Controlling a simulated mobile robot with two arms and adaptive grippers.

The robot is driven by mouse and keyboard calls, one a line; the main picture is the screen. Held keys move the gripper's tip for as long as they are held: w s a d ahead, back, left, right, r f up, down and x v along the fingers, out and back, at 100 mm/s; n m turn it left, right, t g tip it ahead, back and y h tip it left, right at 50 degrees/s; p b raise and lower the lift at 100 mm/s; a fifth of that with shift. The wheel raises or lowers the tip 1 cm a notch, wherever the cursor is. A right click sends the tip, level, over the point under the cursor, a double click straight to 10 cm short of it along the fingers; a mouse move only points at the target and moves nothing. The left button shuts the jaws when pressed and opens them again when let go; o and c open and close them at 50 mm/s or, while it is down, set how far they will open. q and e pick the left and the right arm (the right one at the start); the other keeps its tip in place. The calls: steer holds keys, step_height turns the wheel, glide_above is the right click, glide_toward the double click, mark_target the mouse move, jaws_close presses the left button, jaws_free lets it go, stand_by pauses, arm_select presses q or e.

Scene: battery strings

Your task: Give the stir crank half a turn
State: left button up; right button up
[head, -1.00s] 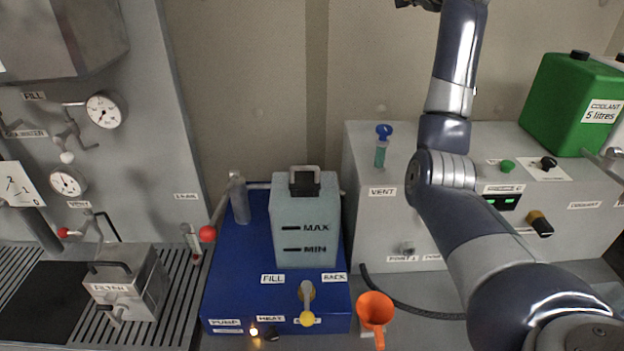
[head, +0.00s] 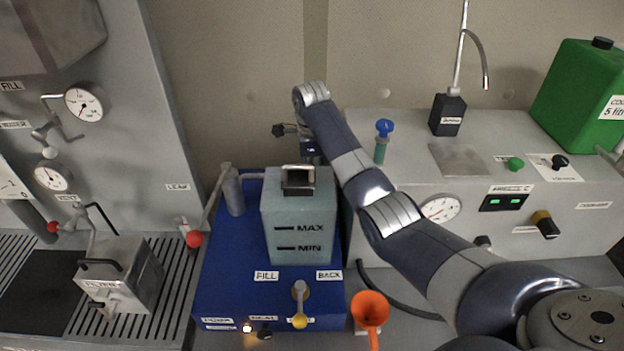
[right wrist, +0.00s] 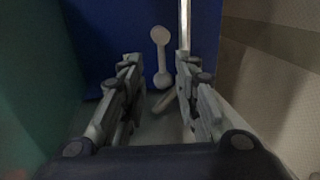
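The right wrist view shows a pale crank arm (right wrist: 159,52) with rounded ends against a blue panel, and a light peg (right wrist: 168,103) at its lower end; this looks like the stir crank. My right gripper (right wrist: 156,64) has its two fingers apart, with the crank seen in the gap between them. I cannot tell whether either finger touches it. In the head view my right gripper (head: 310,150) is behind the grey-green tank (head: 297,213) on the blue unit (head: 228,281); its fingertips and the crank are hidden there. My left gripper is not in view.
A red-knobbed lever (head: 194,238) stands left of the blue unit. A yellow-tipped lever (head: 300,320) and an orange funnel (head: 370,308) are at its front. A grey console (head: 590,190) with a blue-topped vent plug (head: 384,128) lies right, under my arm.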

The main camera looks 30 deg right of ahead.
steer(key=f, duration=0.2)
steer(key=w+f, duration=0.1)
steer(key=f, duration=0.1)
steer(key=f+p, duration=0.1)
steer(key=f, duration=0.2)
steer(key=shift+w+d, duration=0.2)
steer(key=shift+d, duration=0.2)
steer(key=shift+c, duration=0.3)
jaws_close()
